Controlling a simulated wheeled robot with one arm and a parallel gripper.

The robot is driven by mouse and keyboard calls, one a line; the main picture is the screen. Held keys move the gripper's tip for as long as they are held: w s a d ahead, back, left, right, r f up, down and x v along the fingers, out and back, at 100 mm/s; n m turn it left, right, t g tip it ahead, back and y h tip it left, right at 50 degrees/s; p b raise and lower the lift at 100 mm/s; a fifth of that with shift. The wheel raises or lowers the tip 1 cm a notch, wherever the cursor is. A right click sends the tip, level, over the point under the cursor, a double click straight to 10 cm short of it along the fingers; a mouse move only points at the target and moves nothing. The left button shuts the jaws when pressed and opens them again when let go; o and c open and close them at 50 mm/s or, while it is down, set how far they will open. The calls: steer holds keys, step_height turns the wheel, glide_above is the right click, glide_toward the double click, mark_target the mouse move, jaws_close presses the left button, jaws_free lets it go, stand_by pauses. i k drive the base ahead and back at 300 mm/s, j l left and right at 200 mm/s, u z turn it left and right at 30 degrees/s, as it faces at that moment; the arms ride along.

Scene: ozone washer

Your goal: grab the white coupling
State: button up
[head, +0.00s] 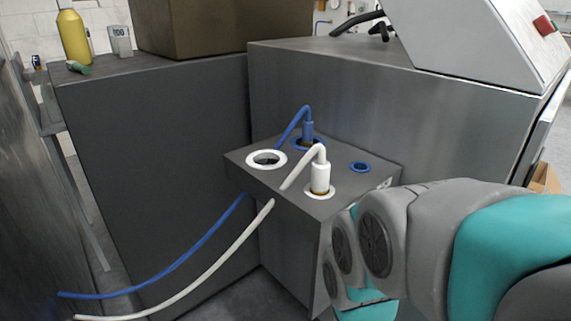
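The white coupling (320,177) stands upright in a white-ringed port on top of a grey metal box. A white hose (240,238) bends over from its top and runs down to the lower left. A blue coupling (308,130) stands upright in a blue-ringed port just behind it, with a blue hose (200,246). My arm (430,235), grey and teal, reaches in from the right, in front of the box's right side. My gripper cannot be made out in this view.
The grey box (290,220) also has an empty white-ringed port (267,159) and a smaller blue-ringed port (360,167). Dark metal cabinets (150,150) stand behind it. A yellow bottle (73,36) stands on the left cabinet. The floor below the hoses looks clear.

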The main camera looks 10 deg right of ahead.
mark_target(320, 174)
steer(key=k+j+u, duration=0.25)
steer(key=u, duration=0.2)
steer(key=k+j+u, duration=0.3)
steer(key=u, duration=0.15)
steer(key=k, duration=0.1)
